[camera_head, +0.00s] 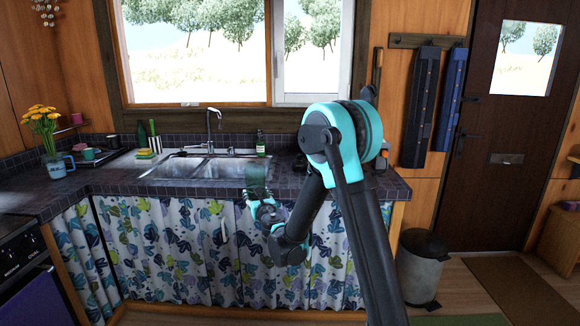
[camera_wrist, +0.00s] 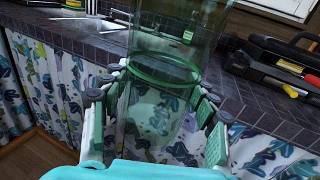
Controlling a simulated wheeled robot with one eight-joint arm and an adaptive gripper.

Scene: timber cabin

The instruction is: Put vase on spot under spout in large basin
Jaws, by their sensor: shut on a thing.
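A green see-through glass vase (camera_head: 256,178) stands roughly upright in my gripper (camera_head: 262,203), in front of the counter edge and right of the sink. In the wrist view the vase (camera_wrist: 163,70) is between the fingers of my gripper (camera_wrist: 158,100), which are shut on it from both sides. The metal sink has a left basin (camera_head: 178,168) and a right basin (camera_head: 228,170). The spout (camera_head: 212,113) rises behind them. The basin floors are mostly hidden by the low viewing angle.
A green bottle (camera_head: 260,143) stands behind the sink's right end. A dark toolbox (camera_wrist: 285,65) sits on the tiled counter (camera_head: 110,180) to the right. A patterned curtain (camera_head: 180,250) hangs below the counter.

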